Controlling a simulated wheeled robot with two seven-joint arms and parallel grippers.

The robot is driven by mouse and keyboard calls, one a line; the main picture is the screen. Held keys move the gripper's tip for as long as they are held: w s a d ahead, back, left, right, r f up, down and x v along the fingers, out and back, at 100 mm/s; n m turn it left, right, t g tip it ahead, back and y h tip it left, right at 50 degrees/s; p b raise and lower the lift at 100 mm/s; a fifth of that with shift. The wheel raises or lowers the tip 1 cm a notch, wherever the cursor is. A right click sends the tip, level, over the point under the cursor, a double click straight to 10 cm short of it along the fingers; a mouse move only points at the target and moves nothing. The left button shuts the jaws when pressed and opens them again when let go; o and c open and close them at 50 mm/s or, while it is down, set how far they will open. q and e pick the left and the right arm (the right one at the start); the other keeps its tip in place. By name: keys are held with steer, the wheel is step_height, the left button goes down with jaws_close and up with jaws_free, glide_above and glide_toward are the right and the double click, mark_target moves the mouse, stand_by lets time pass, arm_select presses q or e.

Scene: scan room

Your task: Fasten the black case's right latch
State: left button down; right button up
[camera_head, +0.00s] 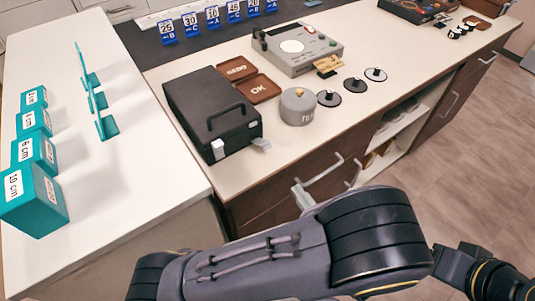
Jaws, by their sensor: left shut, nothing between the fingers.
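The black case (190,98) stands closed on the white counter, its dark handle (226,115) on the front side. The left latch (218,149) is a pale piece lying against the front face. The right latch (261,143) is a grey flap sticking outward from the case near its right front corner. My left gripper (302,194) shows as a small pale tip above my arm, below and right of the case. It is shut, empty and apart from the latch; my arm hides much of it.
A grey cylinder (298,108) stands right of the case, with several black discs beyond it. Brown REDO (236,69) and OK (258,89) trays lie behind. Drawer handles (325,171) stick out below the counter edge. Teal blocks (36,200) stand on the left counter.

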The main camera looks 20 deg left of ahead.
mark_target(275, 170)
arm_select(q)
steer(key=x, duration=1)
steer(key=shift+p, duration=0.35)
